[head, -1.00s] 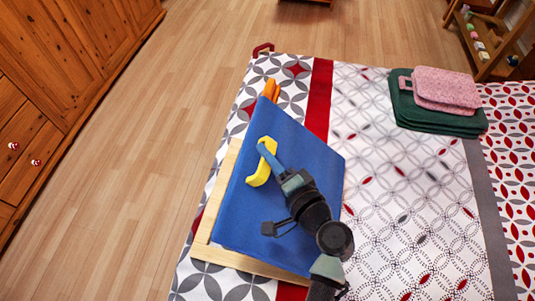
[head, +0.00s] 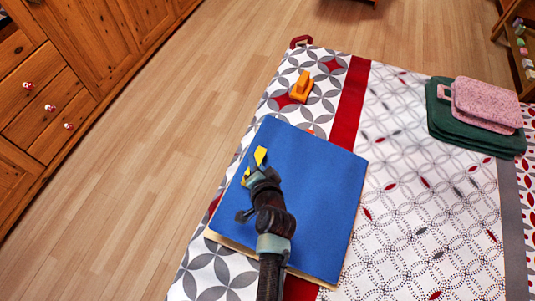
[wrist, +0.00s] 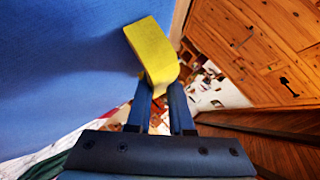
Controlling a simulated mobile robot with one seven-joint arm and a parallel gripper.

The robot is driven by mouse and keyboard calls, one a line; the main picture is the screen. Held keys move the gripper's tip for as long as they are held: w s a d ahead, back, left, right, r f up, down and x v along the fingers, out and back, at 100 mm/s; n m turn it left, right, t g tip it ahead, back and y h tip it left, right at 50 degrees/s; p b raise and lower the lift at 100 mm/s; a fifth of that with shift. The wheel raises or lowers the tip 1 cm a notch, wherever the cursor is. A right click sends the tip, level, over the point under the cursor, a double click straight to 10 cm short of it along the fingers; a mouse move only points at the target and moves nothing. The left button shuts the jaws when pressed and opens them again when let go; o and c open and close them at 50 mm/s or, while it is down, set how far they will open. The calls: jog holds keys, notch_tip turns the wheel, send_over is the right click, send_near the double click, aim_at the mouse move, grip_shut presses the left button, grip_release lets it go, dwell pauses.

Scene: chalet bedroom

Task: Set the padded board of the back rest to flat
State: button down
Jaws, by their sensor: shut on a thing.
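The back rest lies on the bed, with its blue padded board (head: 300,195) uppermost. The board looks low over its wooden frame (head: 232,246), which shows only as a thin strip at the near edge; any remaining tilt is hard to judge. A yellow handle (head: 260,154) is on the board's left edge. My gripper (head: 256,169) is shut on this handle, and my wrist partly hides it. In the wrist view, the yellow handle (wrist: 150,48) runs down between the two blue fingers of my gripper (wrist: 160,90), with the blue board (wrist: 60,70) at left.
An orange piece (head: 302,88) stands on the bedcover beyond the board. Folded green cloths (head: 448,118) with pink ones (head: 485,102) on top lie to the right. Wooden cabinets (head: 75,75) stand at left across bare floor. The bedcover right of the board is clear.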

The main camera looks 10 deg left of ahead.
jog(key=f+b, duration=0.1)
jog(key=a+f, duration=0.1)
jog(key=f, duration=0.1)
jog(key=f+b, duration=0.1)
jog(key=shift+w+a+f+b, duration=0.1)
jog(key=shift+a+f+b, duration=0.15)
jog(key=shift+f+b, duration=0.1)
jog(key=shift+a+f+b, duration=0.2)
jog(key=shift+f+b, duration=0.3)
jog(key=shift+f, duration=0.3)
jog(key=c, duration=1.1)
grip_release()
jog(key=shift+f, duration=0.1)
jog(key=shift+d, duration=0.1)
jog(key=p+v, duration=0.2)
jog(key=v, duration=1.1)
